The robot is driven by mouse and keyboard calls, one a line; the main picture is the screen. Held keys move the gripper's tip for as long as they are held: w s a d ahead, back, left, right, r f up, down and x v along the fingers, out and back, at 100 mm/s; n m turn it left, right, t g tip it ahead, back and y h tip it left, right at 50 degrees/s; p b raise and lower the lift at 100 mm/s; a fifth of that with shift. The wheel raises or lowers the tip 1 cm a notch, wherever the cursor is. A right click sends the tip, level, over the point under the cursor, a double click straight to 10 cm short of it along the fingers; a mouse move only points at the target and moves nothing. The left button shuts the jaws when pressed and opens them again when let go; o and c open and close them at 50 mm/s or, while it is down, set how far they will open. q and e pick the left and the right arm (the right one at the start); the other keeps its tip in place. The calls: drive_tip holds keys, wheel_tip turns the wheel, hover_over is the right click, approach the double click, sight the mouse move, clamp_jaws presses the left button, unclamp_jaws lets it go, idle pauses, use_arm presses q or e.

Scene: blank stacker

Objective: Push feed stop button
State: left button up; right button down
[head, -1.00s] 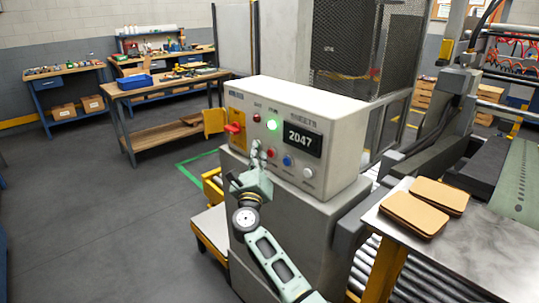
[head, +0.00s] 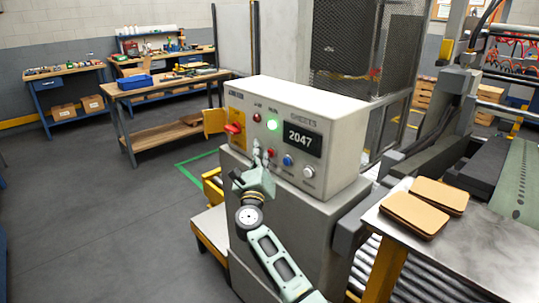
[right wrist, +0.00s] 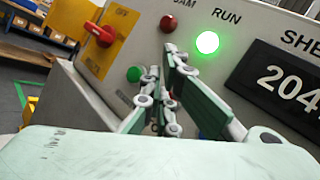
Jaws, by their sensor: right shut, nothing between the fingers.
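The control box (head: 335,110) shows a lower row of buttons. A red button (head: 272,152) sits beside my right gripper (head: 262,158), with a blue button (head: 287,160) and a white button (head: 308,172) to its right. In the right wrist view, a green button (right wrist: 133,74) lies left of the fingers, and the red button (right wrist: 154,71) is partly hidden behind them. The button labels are too small or hidden to read. My right gripper (right wrist: 160,85) is shut and empty, with its tips close to the panel; I cannot tell whether they touch it. My left gripper is out of view.
A red rotary switch (head: 233,128) sits on a yellow plate at the panel's left. A green RUN lamp (head: 272,125) is lit beside a display (head: 302,139) reading 2047. A metal table (head: 470,235) with brown boards stands at the right. Open floor lies left.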

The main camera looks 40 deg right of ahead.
drive_tip(key=shift+d, duration=0.55)
idle(0.5)
idle(0.4)
drive_tip(key=shift+a, duration=0.9)
drive_tip(key=shift+s+a, duration=0.2)
drive_tip(key=shift+a, duration=2.35)
drive_tip(key=shift+f, duration=0.1)
